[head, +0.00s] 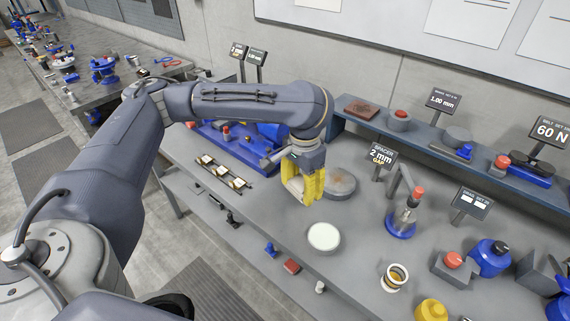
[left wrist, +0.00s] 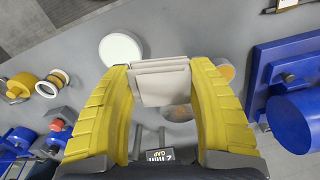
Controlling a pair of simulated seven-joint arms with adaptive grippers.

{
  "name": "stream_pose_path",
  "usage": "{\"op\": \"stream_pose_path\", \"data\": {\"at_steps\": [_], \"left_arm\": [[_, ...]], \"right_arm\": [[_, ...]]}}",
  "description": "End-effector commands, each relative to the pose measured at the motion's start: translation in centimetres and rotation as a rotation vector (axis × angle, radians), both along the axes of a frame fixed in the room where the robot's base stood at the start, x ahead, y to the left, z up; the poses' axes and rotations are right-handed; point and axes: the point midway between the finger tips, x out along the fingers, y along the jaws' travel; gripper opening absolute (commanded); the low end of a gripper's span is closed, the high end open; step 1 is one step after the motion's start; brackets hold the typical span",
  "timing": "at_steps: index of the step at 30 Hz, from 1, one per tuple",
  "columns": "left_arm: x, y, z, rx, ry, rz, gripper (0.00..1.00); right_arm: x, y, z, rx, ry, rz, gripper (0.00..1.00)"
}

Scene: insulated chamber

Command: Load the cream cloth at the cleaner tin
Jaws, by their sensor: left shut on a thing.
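My left gripper (head: 303,192) points down over the bench, its yellow fingers shut on the folded cream cloth (left wrist: 160,82). The cloth shows as pale stacked layers between the fingers in the left wrist view; in the head view the fingers largely hide it. A round, shallow tin with a white top (head: 324,237), which looks like the cleaner tin, stands on the bench in front of the gripper. It also shows in the left wrist view (left wrist: 121,50), left of the cloth and apart from it. My right gripper is not in view.
A grey round plate with rusty patches (head: 341,186) lies just behind the gripper, partly covered by it. A blue fixture (head: 238,150) stands to the left, a red-topped blue stand (head: 402,222) to the right. A brass-and-white ring (head: 394,277) lies front right.

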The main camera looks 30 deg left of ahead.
Motion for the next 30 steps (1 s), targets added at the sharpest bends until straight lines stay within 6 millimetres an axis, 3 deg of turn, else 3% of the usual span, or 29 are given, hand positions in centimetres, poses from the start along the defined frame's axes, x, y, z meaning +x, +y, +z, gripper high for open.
{"op": "stream_pose_path", "data": {"at_steps": [1, 6, 11, 20, 30], "left_arm": [[-0.4, -1.7, -1.0, -0.001, 0.004, -0.017, 0.33], [-1.4, -5.8, -3.4, -0.001, 0.0, -0.018, 0.33], [-1.8, -8.3, -4.6, -0.001, -0.001, 0.031, 0.33], [-1.5, -8.6, -5.3, 0.0, 0.0, 0.133, 0.33], [-1.5, -8.6, -8.2, -0.001, 0.003, 0.134, 0.33]], "right_arm": [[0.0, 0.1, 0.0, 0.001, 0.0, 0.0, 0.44], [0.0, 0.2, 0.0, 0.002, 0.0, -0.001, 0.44], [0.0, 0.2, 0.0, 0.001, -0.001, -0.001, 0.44], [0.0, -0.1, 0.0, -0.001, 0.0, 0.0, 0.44], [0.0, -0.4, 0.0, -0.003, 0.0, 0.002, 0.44]]}}
